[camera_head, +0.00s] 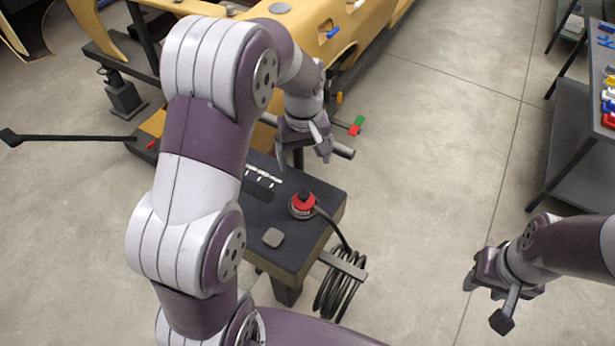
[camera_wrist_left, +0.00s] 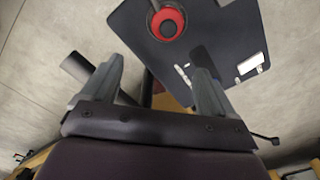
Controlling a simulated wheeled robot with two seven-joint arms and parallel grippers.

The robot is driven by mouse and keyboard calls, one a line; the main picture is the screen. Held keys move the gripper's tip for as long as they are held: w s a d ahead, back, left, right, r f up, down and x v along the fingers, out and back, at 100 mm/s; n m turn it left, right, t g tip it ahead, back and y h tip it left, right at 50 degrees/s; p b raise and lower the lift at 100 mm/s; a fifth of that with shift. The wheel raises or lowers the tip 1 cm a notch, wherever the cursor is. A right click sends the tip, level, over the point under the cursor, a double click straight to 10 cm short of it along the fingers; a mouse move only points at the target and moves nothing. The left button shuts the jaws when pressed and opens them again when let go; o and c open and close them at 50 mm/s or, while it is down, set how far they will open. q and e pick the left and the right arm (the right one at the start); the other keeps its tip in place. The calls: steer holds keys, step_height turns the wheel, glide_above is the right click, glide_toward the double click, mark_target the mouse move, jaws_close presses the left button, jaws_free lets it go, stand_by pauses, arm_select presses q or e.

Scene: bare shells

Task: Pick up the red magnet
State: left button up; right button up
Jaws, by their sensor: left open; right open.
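A round red piece with a black knob (camera_head: 303,204) sits on the dark top of a small cart (camera_head: 316,241); it also shows as a red ring at the top of the left wrist view (camera_wrist_left: 168,22). A small red and green piece (camera_head: 356,125) shows beyond the cart. I cannot tell for certain which red piece is the magnet. My left gripper (camera_head: 303,155) is open and empty, above the far side of the cart top, apart from the round red piece. My right gripper (camera_head: 488,301) is open and empty over the floor at the lower right.
A black cable (camera_head: 335,229) runs from the round red piece to a coil (camera_head: 340,290) at the cart's side. A yellow car shell (camera_head: 290,30) stands behind. A table with coloured parts (camera_head: 600,80) is at right.

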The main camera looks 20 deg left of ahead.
mark_target(304, 193)
arm_select(q)
steer(key=s+f, duration=0.3)
steer(key=shift+d+p, duration=0.15)
steer(key=shift+p, duration=0.2)
steer(key=f, duration=0.2)
steer(key=w+f, duration=0.1)
steer(key=f, duration=0.1)
steer(key=shift+w+f+p, duration=0.2)
steer(key=shift+f+p, duration=0.1)
steer(key=shift+p, duration=0.05)
steer(key=f, duration=0.1)
steer(key=s+f+p, duration=0.1)
steer(key=f, duration=0.1)
steer(key=shift+s+d+f, duration=0.15)
steer(key=shift+d+f, duration=0.15)
steer(key=shift+f, duration=0.45)
steer(key=shift+w+f, duration=0.15)
steer(key=shift+w, duration=0.1)
steer(key=c, duration=1.4)
arm_select(e)
steer(key=s+r, duration=0.1)
steer(key=r, duration=0.2)
steer(key=shift+s, duration=0.35)
